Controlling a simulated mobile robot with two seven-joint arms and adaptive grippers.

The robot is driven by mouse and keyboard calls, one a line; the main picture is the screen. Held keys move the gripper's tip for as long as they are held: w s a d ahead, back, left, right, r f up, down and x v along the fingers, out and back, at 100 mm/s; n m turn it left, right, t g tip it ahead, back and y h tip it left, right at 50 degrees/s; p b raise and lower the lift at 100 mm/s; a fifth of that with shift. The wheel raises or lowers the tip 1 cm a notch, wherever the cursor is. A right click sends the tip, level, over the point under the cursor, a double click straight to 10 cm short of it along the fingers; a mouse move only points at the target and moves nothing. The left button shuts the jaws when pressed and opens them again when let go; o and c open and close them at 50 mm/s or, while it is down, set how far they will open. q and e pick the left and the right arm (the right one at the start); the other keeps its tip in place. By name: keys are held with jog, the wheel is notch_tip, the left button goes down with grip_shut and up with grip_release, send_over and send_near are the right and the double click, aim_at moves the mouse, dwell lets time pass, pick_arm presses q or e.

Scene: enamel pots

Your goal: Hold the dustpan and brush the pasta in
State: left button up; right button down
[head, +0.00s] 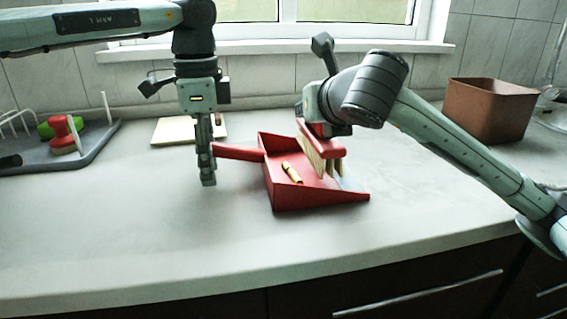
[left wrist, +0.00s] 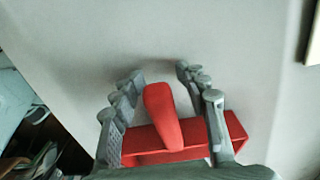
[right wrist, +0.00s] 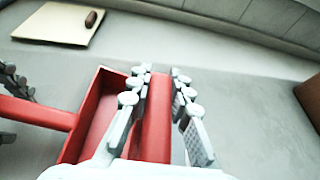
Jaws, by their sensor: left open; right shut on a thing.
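A red dustpan (head: 318,195) lies on the counter with its handle (head: 238,152) pointing left. A yellow-orange piece of pasta (head: 292,172) lies inside the pan. My left gripper (head: 207,178) points down at the handle's end. In the left wrist view its open fingers are on either side of the red handle (left wrist: 162,115), with gaps showing. My right gripper (right wrist: 158,75) is shut on the red brush (right wrist: 154,125). In the head view the brush (head: 322,146) is over the pan, pale bristles down; whether they touch the pan is unclear.
A pale board (head: 165,131) lies behind my left gripper, with a small brown object (right wrist: 93,18) on it in the right wrist view. A grey rack (head: 88,145) with red and green items stands left. A brown box (head: 490,110) stands back right. The front counter is clear.

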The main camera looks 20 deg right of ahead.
pick_arm(q)
notch_tip(320, 180, up, 11)
jog(key=shift+r, duration=0.5)
pick_arm(e)
jog(key=shift+r, duration=0.15)
notch_tip(320, 180, up, 5)
jog(key=p, duration=0.5)
pick_arm(q)
notch_tip(320, 180, up, 6)
